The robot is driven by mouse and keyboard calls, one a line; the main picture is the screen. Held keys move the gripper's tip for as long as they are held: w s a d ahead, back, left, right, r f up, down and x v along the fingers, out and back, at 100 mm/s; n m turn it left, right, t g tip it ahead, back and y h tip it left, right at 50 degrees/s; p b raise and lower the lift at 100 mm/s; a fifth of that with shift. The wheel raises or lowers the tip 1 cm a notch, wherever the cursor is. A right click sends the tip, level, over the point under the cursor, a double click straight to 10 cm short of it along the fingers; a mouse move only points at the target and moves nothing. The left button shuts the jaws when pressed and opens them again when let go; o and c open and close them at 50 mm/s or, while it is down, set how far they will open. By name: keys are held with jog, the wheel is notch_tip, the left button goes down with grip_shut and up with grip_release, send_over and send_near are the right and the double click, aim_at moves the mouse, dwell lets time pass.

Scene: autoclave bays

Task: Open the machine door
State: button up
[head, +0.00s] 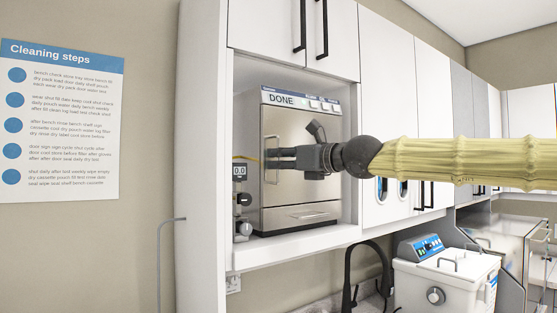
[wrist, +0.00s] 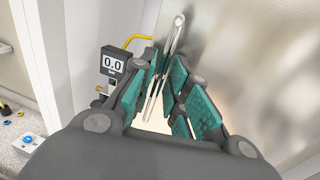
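The machine (head: 300,150) is a steel-fronted autoclave in a white cabinet bay, with "DONE" on its top panel. Its door (head: 320,195) looks shut. A slim vertical bar handle (head: 271,175) runs down the door's left side. My gripper (head: 276,159) is at this handle, level with its middle part, and hides some of it. In the wrist view, the handle (wrist: 177,35) passes between the teal-padded fingers of my gripper (wrist: 166,68). The fingers stand apart on either side of the bar, with gaps showing. Contact is not clear.
A small gauge reading 0.0 (wrist: 114,63) with a yellow hose (wrist: 136,38) stands left of the handle, close to my left finger. The bay's white side wall (head: 240,105) is close by. A lower drawer (head: 305,215) sits under the door. A white bath unit (head: 445,280) stands lower right.

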jog(key=shift+w+a, duration=0.15)
jog(key=shift+a, duration=0.05)
jog(key=shift+r, duration=0.1)
grip_shut()
